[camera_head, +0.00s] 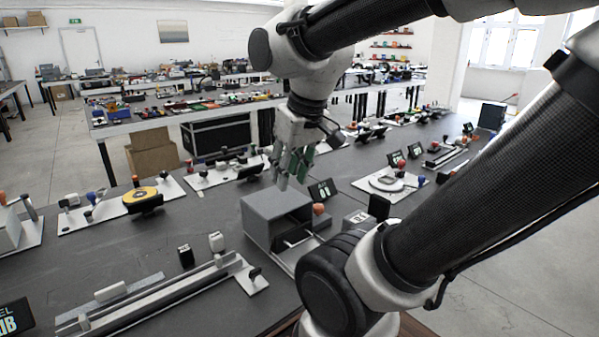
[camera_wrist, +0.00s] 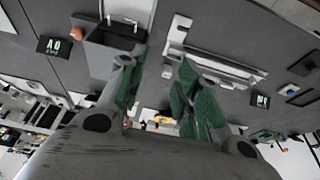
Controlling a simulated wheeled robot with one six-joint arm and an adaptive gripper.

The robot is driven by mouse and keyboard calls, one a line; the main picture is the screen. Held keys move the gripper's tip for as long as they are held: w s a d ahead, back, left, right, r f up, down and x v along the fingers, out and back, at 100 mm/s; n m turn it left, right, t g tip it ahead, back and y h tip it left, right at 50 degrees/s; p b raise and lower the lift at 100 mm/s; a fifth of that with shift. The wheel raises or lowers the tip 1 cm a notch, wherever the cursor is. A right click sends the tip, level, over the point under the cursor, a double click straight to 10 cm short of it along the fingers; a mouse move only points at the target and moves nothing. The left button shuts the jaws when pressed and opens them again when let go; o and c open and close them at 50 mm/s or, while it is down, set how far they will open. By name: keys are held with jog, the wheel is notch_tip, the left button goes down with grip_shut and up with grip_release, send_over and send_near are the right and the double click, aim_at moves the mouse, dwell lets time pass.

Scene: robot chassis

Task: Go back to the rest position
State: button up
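My gripper (camera_head: 290,178) hangs from my arm above the workbench (camera_head: 215,222), with its fingers pointing down. It is just behind and above a grey open-fronted box (camera_head: 268,205); I cannot tell the exact height between them. In the wrist view the two green-padded fingers of my gripper (camera_wrist: 162,62) stand apart with nothing between them. The grey box (camera_wrist: 108,50) shows there beyond the left finger.
A long rail fixture (camera_head: 150,295) lies at the front left, and it also shows in the wrist view (camera_wrist: 215,62). A yellow oval part (camera_head: 140,195) sits on a white plate to the left. A round white part (camera_head: 388,182) lies to the right. Small signs stand between stations.

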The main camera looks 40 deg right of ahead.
jog(key=shift+s+d+r, duration=0.1)
jog(key=shift+s+d, duration=0.1)
jog(key=shift+s, duration=0.45)
jog(key=shift+s+d+r, duration=0.1)
jog(key=shift+s+d, duration=0.1)
jog(key=shift+s, duration=0.4)
